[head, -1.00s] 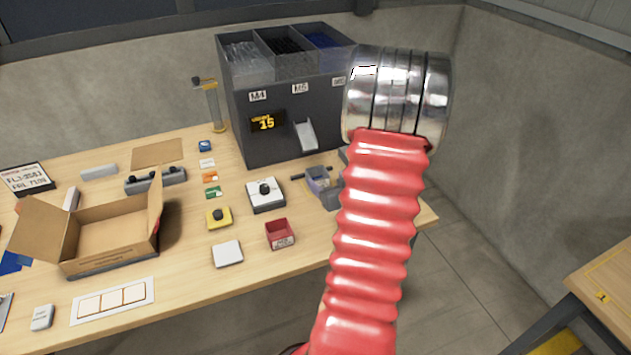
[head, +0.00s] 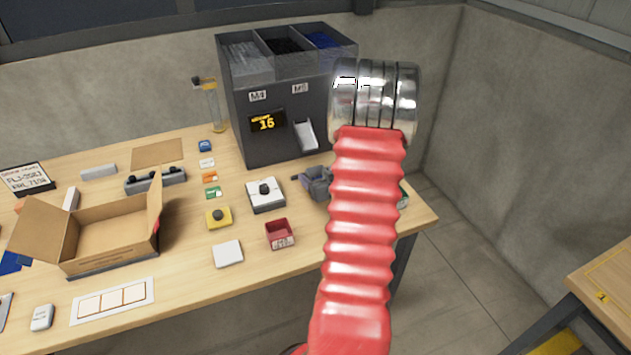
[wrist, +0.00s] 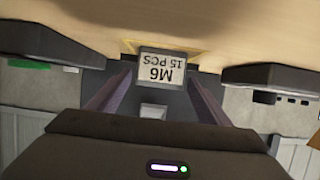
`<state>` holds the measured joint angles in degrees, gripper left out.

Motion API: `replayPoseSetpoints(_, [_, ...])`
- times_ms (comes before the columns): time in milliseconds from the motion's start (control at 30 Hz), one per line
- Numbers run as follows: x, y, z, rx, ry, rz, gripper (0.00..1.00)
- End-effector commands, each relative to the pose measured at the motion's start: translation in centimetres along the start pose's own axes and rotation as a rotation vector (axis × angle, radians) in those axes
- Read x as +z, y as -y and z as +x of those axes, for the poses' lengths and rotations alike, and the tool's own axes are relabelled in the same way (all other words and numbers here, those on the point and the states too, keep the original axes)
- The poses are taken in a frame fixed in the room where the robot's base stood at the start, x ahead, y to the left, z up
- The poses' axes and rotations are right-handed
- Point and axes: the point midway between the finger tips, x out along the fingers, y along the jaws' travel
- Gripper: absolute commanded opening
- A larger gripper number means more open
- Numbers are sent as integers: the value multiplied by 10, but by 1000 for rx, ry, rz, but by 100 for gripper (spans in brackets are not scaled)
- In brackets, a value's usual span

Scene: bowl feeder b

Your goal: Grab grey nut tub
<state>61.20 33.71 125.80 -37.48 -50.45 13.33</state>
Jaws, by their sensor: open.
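My gripper (wrist: 158,82) is open, with one purplish-grey finger on each side of the tub's line. Whether the fingers touch the tub I cannot tell. In the head view my gripper (head: 314,181) is a small grey shape low over the right part of the bench, partly behind my red arm sleeve. The tub cannot be told apart from it there.
A dark dispenser cabinet (head: 285,125) stands close behind. A red tub (head: 280,235), a white box with a black knob (head: 266,196) and a yellow button box (head: 218,218) lie to the left. An open carton (head: 115,230) is farther left.

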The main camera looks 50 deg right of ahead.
Motion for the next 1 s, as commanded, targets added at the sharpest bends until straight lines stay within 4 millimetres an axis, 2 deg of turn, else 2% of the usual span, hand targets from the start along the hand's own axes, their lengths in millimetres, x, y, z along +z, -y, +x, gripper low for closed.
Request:
replayPoseSetpoints(100, [0, 0, 13, 0, 1, 0, 72])
replayPoseSetpoints(200, [1, 0, 17, 1, 1, 0, 72])
replayPoseSetpoints(700, [0, 0, 17, 0, 1, 0, 72])
replayPoseSetpoints(1000, [0, 0, 17, 0, 1, 0, 52])
